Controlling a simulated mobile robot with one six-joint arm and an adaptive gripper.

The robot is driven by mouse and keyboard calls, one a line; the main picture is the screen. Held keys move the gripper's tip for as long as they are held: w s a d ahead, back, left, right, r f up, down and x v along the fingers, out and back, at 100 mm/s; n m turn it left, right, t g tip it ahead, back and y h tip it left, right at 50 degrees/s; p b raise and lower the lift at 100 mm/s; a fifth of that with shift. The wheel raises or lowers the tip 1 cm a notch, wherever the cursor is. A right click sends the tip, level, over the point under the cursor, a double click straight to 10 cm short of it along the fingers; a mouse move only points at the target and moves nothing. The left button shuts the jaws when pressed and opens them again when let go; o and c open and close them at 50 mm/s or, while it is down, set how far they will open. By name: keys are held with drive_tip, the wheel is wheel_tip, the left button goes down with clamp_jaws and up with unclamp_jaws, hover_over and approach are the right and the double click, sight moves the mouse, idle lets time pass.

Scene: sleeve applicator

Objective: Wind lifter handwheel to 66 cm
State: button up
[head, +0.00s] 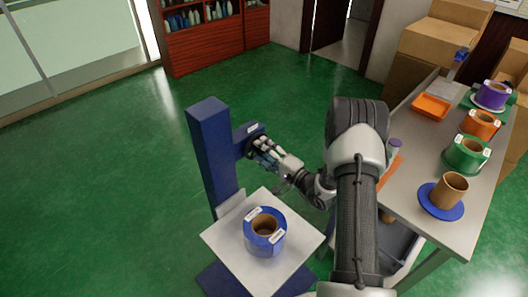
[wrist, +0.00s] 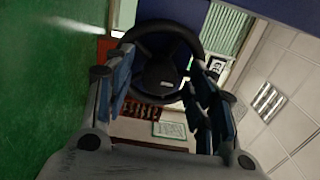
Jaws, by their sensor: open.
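The lifter has a blue column (head: 212,150) and a white platform (head: 230,255) with a blue ring-shaped roll (head: 264,232) on it. Its black handwheel (head: 255,131) is on a blue side bracket (head: 243,140) and is partly hidden by my gripper in the head view. In the wrist view the handwheel (wrist: 160,72) faces me, with hub, spokes and most of the rim showing. My gripper (head: 264,152) is open at the wheel. Its fingers (wrist: 160,85) stand left and right of the wheel's lower part; I cannot tell whether they touch the rim. No height reading is legible.
A grey table (head: 405,190) at right holds a brown roll on a blue disc (head: 440,202), green (head: 467,155), orange (head: 481,124) and purple rolls (head: 492,94), and an orange tray (head: 431,107). Cardboard boxes (head: 440,42) stand behind. Green floor left of the column is clear.

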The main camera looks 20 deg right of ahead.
drive_tip(key=shift+s, duration=0.1)
drive_tip(key=v, duration=1.1)
drive_tip(key=shift+s+d, duration=0.2)
drive_tip(key=shift+s, duration=0.15)
drive_tip(key=shift+a, duration=0.1)
drive_tip(key=s+a+r+n+g+y, duration=0.35)
drive_tip(key=a+r+g, duration=0.2)
drive_tip(key=a, duration=0.25)
drive_tip(key=s+a+r+n+g+y, duration=0.2)
drive_tip(key=a+r+n+g+y, duration=0.15)
drive_tip(key=a+r, duration=0.45)
drive_tip(key=s+a+r+n+g+h, duration=0.2)
drive_tip(key=s+a+n+g+h, duration=0.15)
drive_tip(key=s+a+g, duration=0.4)
drive_tip(key=s+d+r+n+t+h, duration=0.1)
drive_tip(key=s+d+r+t+h, duration=0.1)
drive_tip(key=s+h, duration=0.3)
drive_tip(key=s+d+r+n+t+h, duration=0.2)
drive_tip(key=s+d+h, duration=0.3)
drive_tip(key=s, duration=0.3)
drive_tip(key=shift+s+d+r+t, duration=0.15)
drive_tip(key=shift+r+t, duration=0.2)
drive_tip(key=shift+r, duration=0.25)
